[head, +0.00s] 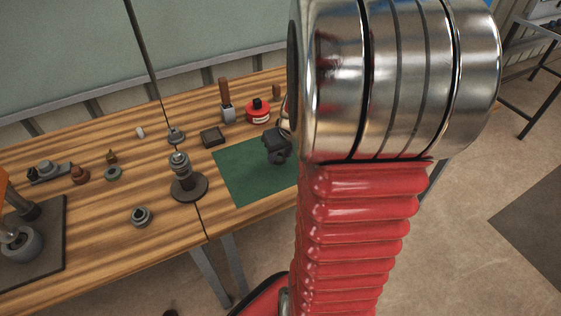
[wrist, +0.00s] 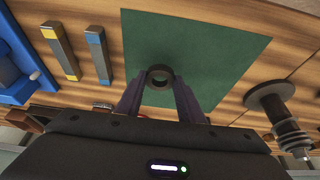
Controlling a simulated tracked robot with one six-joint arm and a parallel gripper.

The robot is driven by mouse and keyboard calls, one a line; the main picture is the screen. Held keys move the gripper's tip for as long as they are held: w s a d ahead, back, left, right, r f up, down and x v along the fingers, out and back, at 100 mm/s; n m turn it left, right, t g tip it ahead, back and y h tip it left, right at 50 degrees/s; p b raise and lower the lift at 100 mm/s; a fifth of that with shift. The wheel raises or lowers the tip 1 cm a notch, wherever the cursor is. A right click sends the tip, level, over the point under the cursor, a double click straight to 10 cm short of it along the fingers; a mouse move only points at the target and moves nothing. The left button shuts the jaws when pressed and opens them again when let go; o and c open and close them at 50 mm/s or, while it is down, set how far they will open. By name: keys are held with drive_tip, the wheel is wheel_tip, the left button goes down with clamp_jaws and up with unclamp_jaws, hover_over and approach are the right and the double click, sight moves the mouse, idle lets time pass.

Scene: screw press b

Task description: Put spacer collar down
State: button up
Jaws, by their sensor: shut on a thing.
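The spacer collar, a dark ring (wrist: 160,77), is between the fingertips of my gripper (wrist: 159,82) in the wrist view. My gripper is shut on it, with the ring's hole facing the camera. In the head view my gripper (head: 277,154) is over the right part of a green mat (head: 240,180), partly hidden by my arm. The mat also lies behind the collar in the wrist view (wrist: 215,50). I cannot tell whether the collar touches the mat.
A post with stacked rings on a round base (head: 187,187) stands left of the mat. A dark block (head: 212,137), a red tin (head: 258,112) and a wooden-handled tool (head: 226,100) lie behind. Two bars (wrist: 60,52) and a blue object (wrist: 15,60) lie beside the mat.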

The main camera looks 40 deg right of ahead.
sight(282, 159)
drive_tip(key=shift+f, duration=1.8)
drive_tip(key=o, duration=1.2)
drive_tip(key=shift+f, duration=0.1)
drive_tip(key=shift+c, duration=0.2)
drive_tip(key=v, duration=1.2)
drive_tip(key=shift+a, duration=0.1)
drive_tip(key=s+a+r+n, duration=0.1)
drive_tip(key=a+r, duration=0.3)
drive_tip(key=a, duration=0.9)
drive_tip(key=s+a+r+n+t+y, duration=0.1)
drive_tip(key=s+a+r, duration=0.3)
drive_tip(key=a, duration=0.9)
drive_tip(key=shift+s+r+n, duration=0.3)
drive_tip(key=shift+n, duration=0.3)
